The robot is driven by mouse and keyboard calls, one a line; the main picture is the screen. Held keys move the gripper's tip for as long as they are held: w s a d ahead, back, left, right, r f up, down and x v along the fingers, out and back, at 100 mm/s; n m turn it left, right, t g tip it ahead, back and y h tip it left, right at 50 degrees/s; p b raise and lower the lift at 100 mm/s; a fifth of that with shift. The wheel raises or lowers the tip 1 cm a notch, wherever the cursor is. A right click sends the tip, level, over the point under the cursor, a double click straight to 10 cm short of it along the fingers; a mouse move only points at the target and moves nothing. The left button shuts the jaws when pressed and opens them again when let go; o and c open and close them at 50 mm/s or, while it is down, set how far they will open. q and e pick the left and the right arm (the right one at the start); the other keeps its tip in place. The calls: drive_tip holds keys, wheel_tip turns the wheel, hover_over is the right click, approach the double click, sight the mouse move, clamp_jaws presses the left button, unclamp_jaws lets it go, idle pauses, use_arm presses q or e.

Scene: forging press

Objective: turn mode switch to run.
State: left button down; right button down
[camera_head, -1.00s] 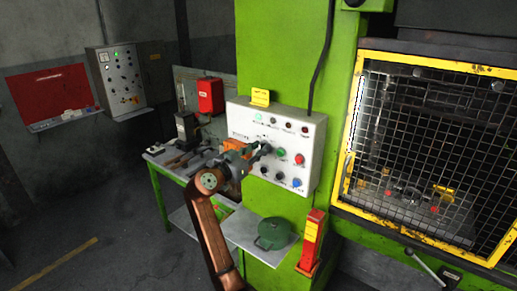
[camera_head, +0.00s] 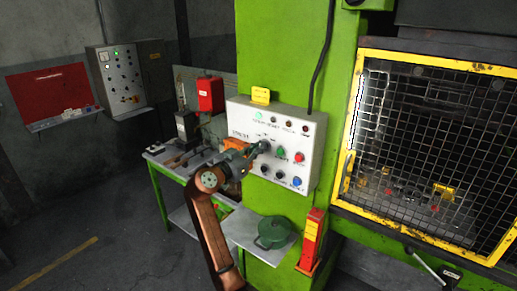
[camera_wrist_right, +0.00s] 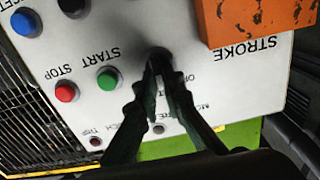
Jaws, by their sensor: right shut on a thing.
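The control panel (camera_head: 300,133) is a white box on the green press column. The mode switch (camera_wrist_right: 159,55) is a dark knob on its face, beside the green start button (camera_wrist_right: 108,79); its top shows in the wrist view and the rest is hidden by my fingers. My right gripper (camera_wrist_right: 158,68) has its two dark fingertips together on the knob. In the head view my right gripper (camera_head: 262,147) reaches the panel from the left. The knob's pointer direction cannot be made out. My left gripper is not in view.
A red stop button (camera_wrist_right: 66,92) and a blue button (camera_wrist_right: 26,22) are nearby on the panel. An orange box (camera_wrist_right: 255,18) marked stroke sticks out close to my right fingers. A yellow-framed mesh guard (camera_head: 430,150) stands to the right. A shelf with a green pot (camera_head: 274,233) is below.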

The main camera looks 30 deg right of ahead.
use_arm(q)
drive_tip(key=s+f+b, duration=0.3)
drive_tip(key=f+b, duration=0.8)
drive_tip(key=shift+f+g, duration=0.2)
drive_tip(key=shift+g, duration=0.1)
use_arm(e)
drive_tip(key=shift+s+d+f+m, duration=0.1)
drive_tip(key=shift+s+m, duration=0.05)
drive_tip(key=shift+m, duration=2.1)
drive_tip(key=shift+s+f+m, duration=0.1)
drive_tip(key=shift+s+m, duration=0.05)
drive_tip(key=shift+m, duration=2.1)
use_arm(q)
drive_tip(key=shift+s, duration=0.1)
use_arm(e)
drive_tip(key=c, duration=2.1)
unclamp_jaws()
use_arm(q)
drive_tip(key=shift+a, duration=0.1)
